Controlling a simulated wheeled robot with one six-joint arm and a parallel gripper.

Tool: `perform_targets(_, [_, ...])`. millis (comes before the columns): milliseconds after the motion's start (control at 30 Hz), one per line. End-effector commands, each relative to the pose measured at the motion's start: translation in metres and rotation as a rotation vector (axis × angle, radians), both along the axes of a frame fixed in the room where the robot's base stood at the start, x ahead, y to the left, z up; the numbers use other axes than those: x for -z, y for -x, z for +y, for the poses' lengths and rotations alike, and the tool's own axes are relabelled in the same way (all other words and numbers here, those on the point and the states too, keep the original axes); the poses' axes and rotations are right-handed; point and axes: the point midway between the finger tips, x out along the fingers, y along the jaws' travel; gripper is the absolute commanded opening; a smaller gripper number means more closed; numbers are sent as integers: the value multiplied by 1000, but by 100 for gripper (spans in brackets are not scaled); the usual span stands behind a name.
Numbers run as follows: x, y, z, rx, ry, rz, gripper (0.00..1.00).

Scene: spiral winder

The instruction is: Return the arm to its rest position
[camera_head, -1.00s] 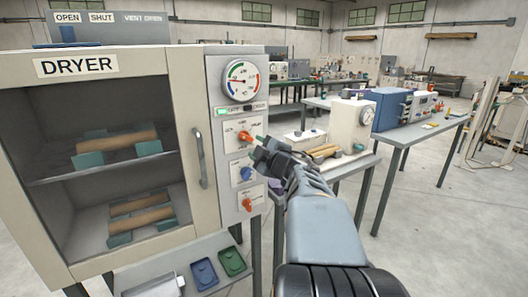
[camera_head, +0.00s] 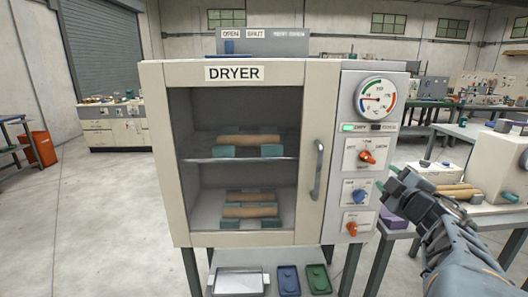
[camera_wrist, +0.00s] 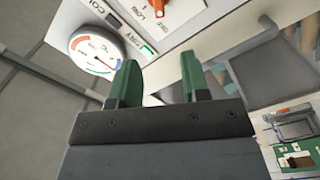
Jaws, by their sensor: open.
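My gripper (camera_head: 388,182) is in front of the right side of the dryer's control panel, apart from its knobs as far as I can tell. In the wrist view its two green fingers (camera_wrist: 158,88) stand apart with nothing between them. The dryer (camera_head: 232,73) has a glass door with a vertical handle (camera_head: 318,170), and the door looks closed. Behind the glass, tan rolls (camera_head: 249,142) lie on green supports on two levels. The panel carries a round gauge (camera_head: 376,97), a lit green lamp (camera_head: 354,127), orange knobs (camera_head: 367,156) and a blue knob (camera_head: 358,196).
A table with a white machine (camera_head: 500,165) and tan rolls (camera_head: 458,191) stands close behind my arm at the right. A metal tray (camera_head: 238,281), a blue tray (camera_head: 289,280) and a green tray (camera_head: 318,278) lie below the dryer. Open floor (camera_head: 100,220) is at the left.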

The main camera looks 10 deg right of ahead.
Motion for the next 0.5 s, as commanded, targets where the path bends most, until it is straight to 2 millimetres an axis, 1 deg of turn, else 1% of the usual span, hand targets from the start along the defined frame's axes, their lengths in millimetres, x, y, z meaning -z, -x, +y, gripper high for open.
perform_targets(67, [3, 1, -9, 49, -8, 14, 43])
perform_targets(167, [14, 9, -33, 200, -73, 38, 43])
perform_targets(233, [31, 23, -56, 360, -166, 66, 43])
perform_targets(300, [48, 39, -67, 521, -293, 108, 43])
perform_targets(367, [64, 50, -62, 635, -417, 166, 43])
perform_targets(400, [76, 57, -52, 698, -503, 217, 43])
perform_targets(467, [94, 66, -28, 767, -636, 316, 43])
perform_targets(500, [105, 72, -6, 800, -722, 392, 43])
